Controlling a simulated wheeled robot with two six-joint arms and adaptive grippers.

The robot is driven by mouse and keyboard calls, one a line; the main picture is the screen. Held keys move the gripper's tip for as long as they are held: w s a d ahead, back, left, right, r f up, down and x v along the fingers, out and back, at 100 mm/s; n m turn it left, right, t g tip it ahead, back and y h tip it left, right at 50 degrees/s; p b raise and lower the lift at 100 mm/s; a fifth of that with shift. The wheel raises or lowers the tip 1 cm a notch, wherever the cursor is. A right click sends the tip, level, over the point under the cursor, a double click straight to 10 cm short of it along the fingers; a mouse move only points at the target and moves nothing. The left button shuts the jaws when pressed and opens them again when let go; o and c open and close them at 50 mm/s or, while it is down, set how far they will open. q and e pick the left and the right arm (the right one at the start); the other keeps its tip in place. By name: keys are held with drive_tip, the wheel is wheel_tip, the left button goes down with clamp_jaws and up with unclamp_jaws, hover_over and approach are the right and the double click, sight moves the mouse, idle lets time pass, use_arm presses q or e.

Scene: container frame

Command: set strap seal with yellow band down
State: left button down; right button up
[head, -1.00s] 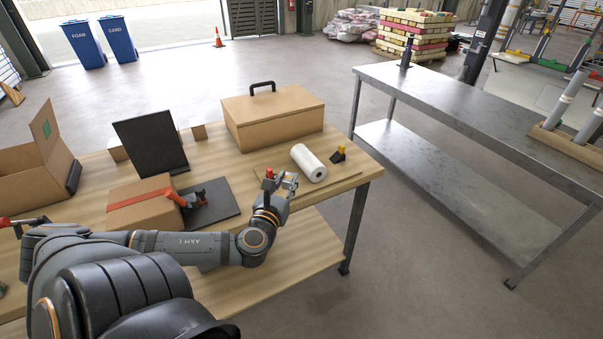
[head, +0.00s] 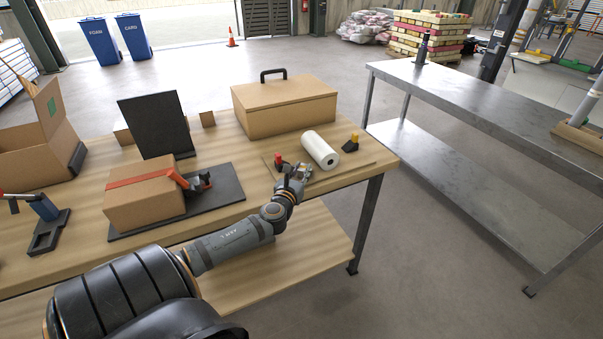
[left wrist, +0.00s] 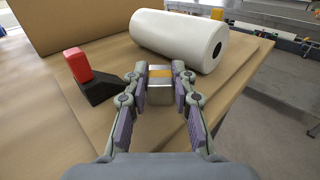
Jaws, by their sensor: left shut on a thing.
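The strap seal with the yellow band (left wrist: 160,78) is a small metal block. In the left wrist view it sits between the two fingers of my left gripper (left wrist: 161,90), close over the brown board (left wrist: 112,55). I cannot tell whether it touches the board. In the head view my left gripper (head: 294,172) is at the board's front left part, and the seal is too small there to make out clearly. My right gripper is not in view.
A white roll (head: 320,150) lies just beyond the gripper. A red-topped black block (left wrist: 88,77) stands to its left, and a yellow-topped one (head: 351,143) by the roll. A strapped carton (head: 145,203) and a lidded box (head: 285,108) stand on the table (head: 235,150).

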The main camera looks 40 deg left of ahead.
use_arm(q)
drive_tip(key=shift+f, duration=0.15)
drive_tip(key=c, duration=1.1)
unclamp_jaws()
